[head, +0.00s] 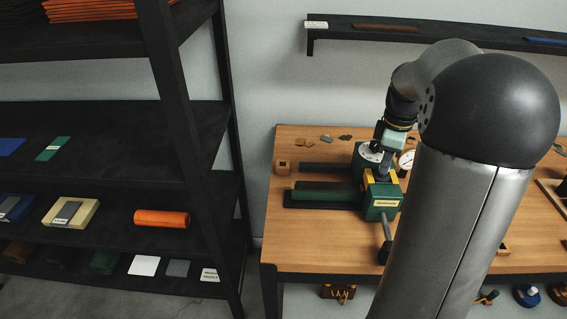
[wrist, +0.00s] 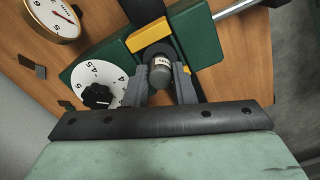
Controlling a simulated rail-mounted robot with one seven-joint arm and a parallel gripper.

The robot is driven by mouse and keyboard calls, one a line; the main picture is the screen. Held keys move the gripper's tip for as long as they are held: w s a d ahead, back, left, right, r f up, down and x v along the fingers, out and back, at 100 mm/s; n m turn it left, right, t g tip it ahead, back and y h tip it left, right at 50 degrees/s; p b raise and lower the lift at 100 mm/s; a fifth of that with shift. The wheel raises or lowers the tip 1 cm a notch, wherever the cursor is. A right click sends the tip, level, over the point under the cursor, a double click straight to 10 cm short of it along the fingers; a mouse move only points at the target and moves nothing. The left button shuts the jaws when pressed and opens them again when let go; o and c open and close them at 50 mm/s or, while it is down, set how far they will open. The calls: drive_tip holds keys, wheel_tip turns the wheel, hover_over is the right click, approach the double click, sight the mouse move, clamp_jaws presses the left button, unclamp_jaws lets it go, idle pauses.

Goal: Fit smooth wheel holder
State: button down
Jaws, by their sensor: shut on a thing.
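The smooth wheel holder, a small dark grey cylinder with a pale label (wrist: 160,72), is between the two grey fingers of my gripper (wrist: 161,80) in the wrist view. My gripper is shut on it. The holder is at the opening between the yellow-edged blocks of the green press (wrist: 195,30). I cannot tell how deep it sits. In the head view the green press (head: 383,203) stands on the wooden table, and my gripper (head: 384,170) points down at its yellow parts. The holder's lower end is hidden.
A white numbered dial (wrist: 97,82) with a black knob is beside the holder on the press. A round gauge (wrist: 53,17) stands close by. A metal lever (head: 386,232) sticks out in front. A wooden block (head: 283,168) is at the table's left; a dark shelf (head: 190,110) stands further left.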

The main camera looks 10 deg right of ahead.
drive_tip(key=shift+f, duration=0.4)
drive_tip(key=c, duration=1.1)
unclamp_jaws()
drive_tip(key=shift+r, duration=0.1)
wheel_tip(320, 180, up, 17)
drive_tip(key=shift+r, duration=0.1)
